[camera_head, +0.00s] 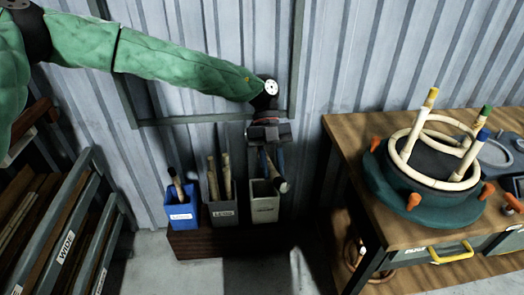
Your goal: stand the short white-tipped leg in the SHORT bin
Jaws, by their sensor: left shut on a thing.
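My left gripper (273,184) reaches down from the green-sleeved arm and points into the mouth of the pale grey bin (265,209), the rightmost of three bins by the wall. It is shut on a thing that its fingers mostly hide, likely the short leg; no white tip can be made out. I cannot tell whether the held thing touches the bin. The middle dark grey bin (223,214) holds a few upright pale sticks (213,180). The blue bin (180,217) holds a leaning stick (178,186). The bin labels are too small to read surely. My right gripper is out of view.
The bins stand on a dark wooden block (205,245) against the corrugated wall. A wooden bench (352,130) at right carries a rattan ring frame (445,181) with yellow-, green- and blue-tipped legs on a dark green round fixture (400,185). A rack (62,225) stands at left.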

